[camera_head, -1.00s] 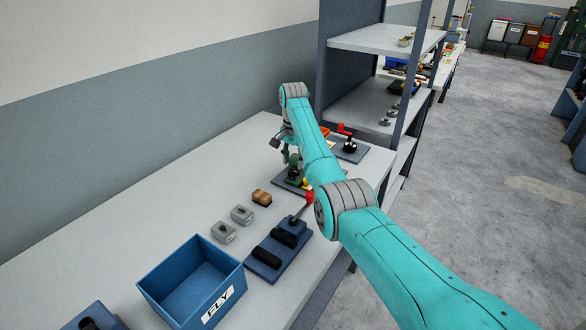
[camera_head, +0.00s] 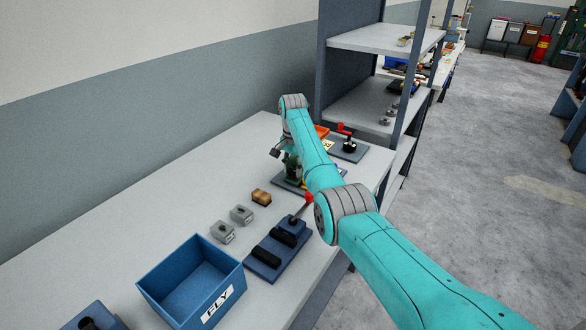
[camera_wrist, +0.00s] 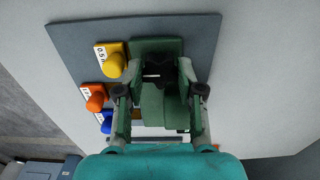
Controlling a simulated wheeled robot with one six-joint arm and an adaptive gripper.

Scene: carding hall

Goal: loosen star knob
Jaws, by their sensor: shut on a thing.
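The black star knob (camera_wrist: 158,69) sits on a green fixture (camera_wrist: 156,46) in the wrist view, on a dark grey base plate (camera_wrist: 75,42). My gripper (camera_wrist: 160,76) has its two fingers on either side of the knob and is shut on it. The knob's contact with the fingertips is partly hidden. In the head view the green fixture (camera_head: 292,170) stands on the bench, partly covered by my arm, and the knob cannot be made out there.
Yellow (camera_wrist: 115,65), orange (camera_wrist: 95,103) and blue (camera_wrist: 106,124) knobs line the plate's left side. A shelf (camera_head: 380,40) stands behind.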

